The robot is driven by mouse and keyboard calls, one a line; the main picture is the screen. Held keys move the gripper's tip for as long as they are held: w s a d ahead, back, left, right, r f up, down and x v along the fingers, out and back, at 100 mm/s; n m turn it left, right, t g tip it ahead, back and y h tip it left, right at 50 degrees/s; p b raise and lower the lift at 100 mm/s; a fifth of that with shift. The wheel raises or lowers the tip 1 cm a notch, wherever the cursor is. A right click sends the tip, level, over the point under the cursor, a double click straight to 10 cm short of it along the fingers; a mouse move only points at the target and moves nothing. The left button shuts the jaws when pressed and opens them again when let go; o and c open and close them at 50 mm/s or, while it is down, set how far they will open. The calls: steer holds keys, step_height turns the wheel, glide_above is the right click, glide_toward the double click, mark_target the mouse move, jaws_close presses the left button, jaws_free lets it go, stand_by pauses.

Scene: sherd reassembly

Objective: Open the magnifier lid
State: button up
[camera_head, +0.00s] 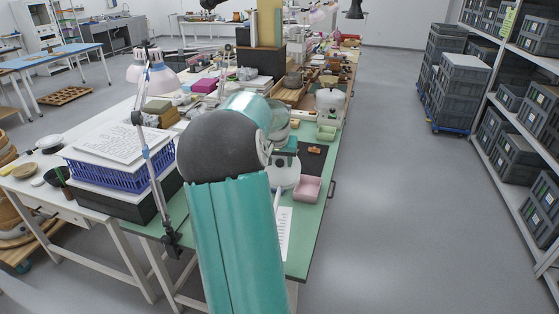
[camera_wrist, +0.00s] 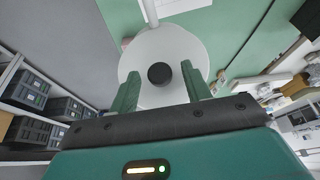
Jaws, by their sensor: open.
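A round white disc, which looks like the magnifier lid (camera_wrist: 180,42), fills the middle of the wrist view, with a dark round knob (camera_wrist: 159,73) at its centre. My gripper (camera_wrist: 160,82) is open, one teal finger on each side of the knob, with a gap to it on both sides. I cannot tell how far the fingertips are from the disc. In the head view a white round thing (camera_head: 284,178), likely the same one, sits on the green bench, partly hidden by my arm. The lid looks closed, but its hinge is not clear.
A pink tray (camera_head: 308,188) lies right of the white round thing, and a dark mat (camera_head: 313,160) with a small orange-brown piece lies behind it. A white sheet (camera_head: 285,235) lies in front. A lamp stand (camera_head: 150,165) and a blue basket (camera_head: 120,172) stand left. The right aisle is clear.

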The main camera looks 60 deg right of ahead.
jaws_close()
